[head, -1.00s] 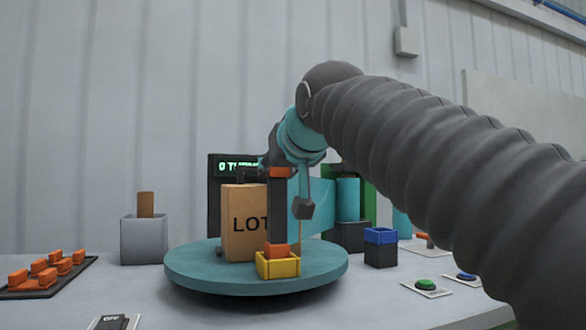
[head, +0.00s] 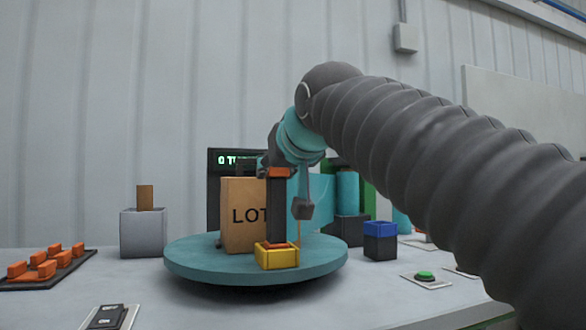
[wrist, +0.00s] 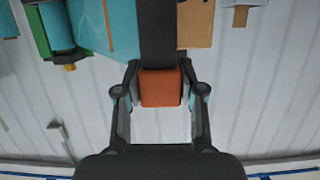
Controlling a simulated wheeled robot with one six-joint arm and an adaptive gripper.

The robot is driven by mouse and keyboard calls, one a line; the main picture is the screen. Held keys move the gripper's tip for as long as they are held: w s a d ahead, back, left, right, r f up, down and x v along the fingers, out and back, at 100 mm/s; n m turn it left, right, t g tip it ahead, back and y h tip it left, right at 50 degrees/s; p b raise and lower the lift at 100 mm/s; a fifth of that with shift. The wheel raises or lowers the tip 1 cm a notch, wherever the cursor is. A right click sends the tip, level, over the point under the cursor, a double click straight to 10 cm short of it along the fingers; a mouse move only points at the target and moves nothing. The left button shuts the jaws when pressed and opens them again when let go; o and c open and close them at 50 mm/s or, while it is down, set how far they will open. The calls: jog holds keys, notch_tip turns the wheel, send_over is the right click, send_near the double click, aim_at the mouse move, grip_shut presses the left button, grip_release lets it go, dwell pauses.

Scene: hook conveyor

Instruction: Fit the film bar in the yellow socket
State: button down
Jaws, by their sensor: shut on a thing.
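The film bar (head: 277,208) is a tall dark bar with orange ends, upright in the head view. The yellow socket (head: 278,260) is an open square box on the front of the teal turntable (head: 200,268). The bar's lower end is down inside the socket's rim, its orange foot mostly hidden by the front wall. My gripper (wrist: 160,92) is shut on the bar's orange top end, with one finger on each side in the wrist view. The dark bar (wrist: 158,35) runs away from the fingers there. How deep the bar sits is hidden.
A brown LOT box (head: 240,215) stands on the turntable just behind and left of the bar. A grey box with a brown block (head: 143,233) is at left, an orange-pegged tray (head: 45,268) further left. A blue-topped dark box (head: 380,240) and green button (head: 425,276) are right.

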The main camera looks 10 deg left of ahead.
jog(key=c, duration=0.6)
grip_release()
jog(key=shift+s+d, duration=0.1)
jog(key=v, duration=1.2)
jog(key=d+f+m+g+h+p, duration=0.1)
jog(key=d+f+m+h+p, duration=0.15)
jog(key=d+f, duration=0.6)
jog(key=d+f+m+g+h+p, duration=0.1)
jog(key=d+f+g+h, duration=0.3)
jog(key=f, duration=0.8)
jog(key=s+d+f+m+p, duration=0.1)
jog(key=s+d+f, duration=0.2)
jog(key=f, duration=0.5)
jog(key=s+d+f+m+g+h+p, duration=0.1)
jog(key=s+d+f, duration=0.3)
jog(key=f, duration=0.3)
jog(key=s+d+f+m, duration=0.1)
jog(key=s+d+f, duration=0.3)
jog(key=f, duration=0.4)
jog(key=shift+s+d+f+g+p, duration=0.1)
jog(key=shift+d+f+g+p, duration=0.3)
jog(key=shift+d, duration=0.25)
